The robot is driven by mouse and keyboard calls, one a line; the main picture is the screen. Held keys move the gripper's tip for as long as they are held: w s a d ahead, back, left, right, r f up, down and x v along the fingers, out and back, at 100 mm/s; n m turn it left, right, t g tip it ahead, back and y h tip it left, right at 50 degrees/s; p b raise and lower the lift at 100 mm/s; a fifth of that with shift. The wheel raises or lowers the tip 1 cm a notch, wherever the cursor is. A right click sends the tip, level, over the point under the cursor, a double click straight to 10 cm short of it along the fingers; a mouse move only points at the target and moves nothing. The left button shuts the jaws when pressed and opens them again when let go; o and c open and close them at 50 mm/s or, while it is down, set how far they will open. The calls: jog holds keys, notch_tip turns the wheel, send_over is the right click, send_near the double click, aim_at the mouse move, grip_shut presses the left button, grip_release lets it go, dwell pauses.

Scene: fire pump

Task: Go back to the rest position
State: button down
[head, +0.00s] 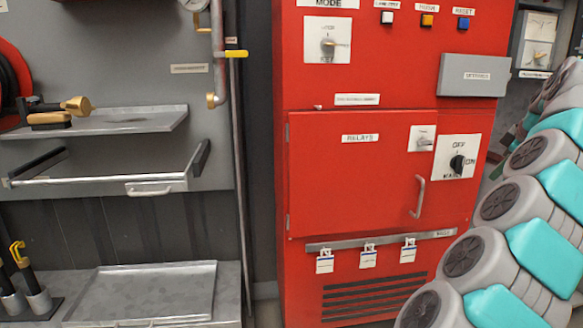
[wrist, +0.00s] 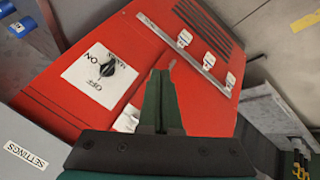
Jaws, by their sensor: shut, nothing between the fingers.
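My gripper (wrist: 163,78) shows in the wrist view with its dark green fingers together and nothing between them. It is in front of the red cabinet (head: 360,200), apart from the handles and knobs as far as I can tell. The cabinet's black OFF/ON rotary knob (head: 457,163) also shows in the wrist view (wrist: 107,69), left of the fingers. My grey and teal arm fills the right side of the head view. I cannot make out the gripper clearly there.
The relays door (head: 350,180) looks closed, with a vertical handle (head: 418,197). Below it, a metal strip (head: 380,242) carries tags. A grey settings box (head: 473,75) juts out at upper right. At left are a metal shelf (head: 140,119), a drawer-like tray (head: 150,180) and a lower bench.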

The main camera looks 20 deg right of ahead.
jog(key=w+a+f+n+y, duration=0.1)
jog(key=w+a, duration=0.4)
jog(key=a, duration=0.5)
jog(key=w+a+f+g+y, duration=0.15)
jog(key=w+a, duration=0.25)
jog(key=a, duration=0.6)
jog(key=w+a+f+n+t+y, duration=0.15)
jog(key=w+a, duration=0.35)
jog(key=a, duration=0.5)
jog(key=s+a+f+g+y, duration=0.1)
jog(key=s+a+f+g, duration=0.15)
jog(key=a, duration=0.55)
jog(key=s+a+f+g, duration=0.1)
jog(key=s+a+f, duration=0.25)
jog(key=a, duration=0.45)
jog(key=s+a+f+m+g, duration=0.1)
jog(key=s+a+f, duration=0.2)
jog(key=s+f, duration=0.2)
jog(key=s+a+f+m+g, duration=0.2)
jog(key=s+a+f, duration=0.2)
jog(key=s, duration=0.6)
jog(key=s+a+f+m+g+h, duration=0.1)
jog(key=s+a+f+m, duration=0.1)
jog(key=s+f, duration=0.6)
jog(key=shift+a+f+g, duration=0.15)
jog(key=shift+a+g, duration=0.2)
jog(key=shift+a, duration=0.45)
